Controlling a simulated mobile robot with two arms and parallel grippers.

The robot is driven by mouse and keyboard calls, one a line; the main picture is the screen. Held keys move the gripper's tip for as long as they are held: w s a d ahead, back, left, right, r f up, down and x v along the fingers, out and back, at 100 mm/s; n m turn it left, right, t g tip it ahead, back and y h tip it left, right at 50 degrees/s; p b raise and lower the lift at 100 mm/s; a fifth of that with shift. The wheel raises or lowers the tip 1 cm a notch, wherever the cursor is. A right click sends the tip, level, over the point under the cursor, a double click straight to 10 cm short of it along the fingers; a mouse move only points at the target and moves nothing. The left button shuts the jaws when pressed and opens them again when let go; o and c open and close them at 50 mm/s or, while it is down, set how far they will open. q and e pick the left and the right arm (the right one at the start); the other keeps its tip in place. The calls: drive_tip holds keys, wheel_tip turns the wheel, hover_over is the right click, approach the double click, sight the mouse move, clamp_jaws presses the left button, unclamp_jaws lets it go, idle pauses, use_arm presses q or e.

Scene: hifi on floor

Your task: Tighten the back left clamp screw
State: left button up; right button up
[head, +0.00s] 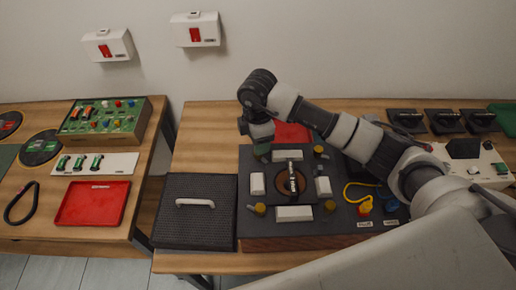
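A dark fixture board (345,222) lies on the right table, with a round opening and an upright dark part (291,180) in its middle. White blocks (294,213) surround the opening. Yellowish clamp screws show at the front left (260,208), front right (330,205) and back right (319,150). My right gripper (262,151) points down at the board's back left corner. It covers the place of the back left screw, so I cannot see that screw or whether the gripper touches it. Its fingers are too small and dark to read. My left gripper is out of view.
A dark grey case lid (180,222) with a white handle sits left of the board. A red tray (291,132) lies behind it. A yellow cable (358,187) with plugs is on the board's right side. A gap separates the left table (130,230).

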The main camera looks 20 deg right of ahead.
wheel_tip(320, 180, up, 6)
drive_tip(key=b, duration=0.1)
drive_tip(key=shift+r, duration=0.15)
idle(0.5)
